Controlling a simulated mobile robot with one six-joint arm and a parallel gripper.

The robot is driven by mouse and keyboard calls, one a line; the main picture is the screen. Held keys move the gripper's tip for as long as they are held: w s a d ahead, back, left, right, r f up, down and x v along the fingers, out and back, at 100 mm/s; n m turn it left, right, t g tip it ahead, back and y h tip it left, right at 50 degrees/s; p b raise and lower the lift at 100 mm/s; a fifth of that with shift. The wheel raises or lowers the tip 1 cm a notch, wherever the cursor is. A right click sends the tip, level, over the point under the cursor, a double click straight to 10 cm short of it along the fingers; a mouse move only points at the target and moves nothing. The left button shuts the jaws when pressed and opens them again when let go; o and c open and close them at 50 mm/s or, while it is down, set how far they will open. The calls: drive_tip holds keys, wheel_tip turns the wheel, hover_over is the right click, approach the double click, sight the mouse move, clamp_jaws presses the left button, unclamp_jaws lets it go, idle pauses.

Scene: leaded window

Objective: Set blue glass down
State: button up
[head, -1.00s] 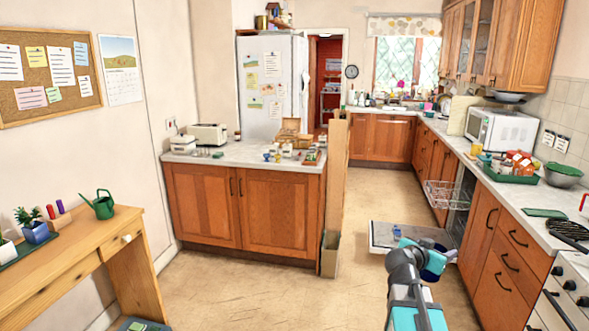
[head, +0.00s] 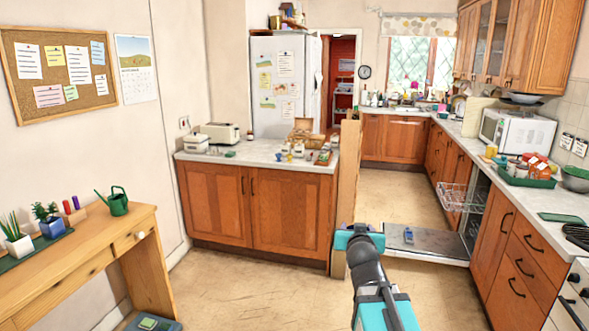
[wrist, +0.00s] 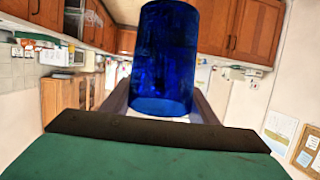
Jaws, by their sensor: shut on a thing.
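The blue glass (wrist: 165,60) is a deep blue, see-through tumbler that fills the upper middle of the wrist view. My gripper (wrist: 163,112) is shut on it, with a finger on each side near its lower end in the picture. In the head view my gripper (head: 360,236) is in front of the right end of the island unit, in the air, pointing away from the camera. There the glass is mostly or wholly hidden by my wrist.
The island worktop (head: 262,153) carries a toaster (head: 220,133), jars and small items. To the right, the dishwasher door (head: 430,248) hangs open low down with a small blue item (head: 409,235) on it. A wooden desk (head: 75,245) stands left. Floor between desk and island is clear.

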drive_tip(key=shift+w+a+r+n+y, duration=0.2)
drive_tip(key=shift+a+r+n+y, duration=0.45)
drive_tip(key=shift+a+y, duration=0.15)
drive_tip(key=shift+w+a+r+n+y, duration=0.1)
drive_tip(key=shift+a+r+n+y, duration=0.1)
drive_tip(key=shift+r+n+y, duration=0.25)
drive_tip(key=shift+d, duration=0.1)
drive_tip(key=d, duration=0.6)
drive_tip(key=shift+d, duration=0.4)
drive_tip(key=shift+w, duration=0.1)
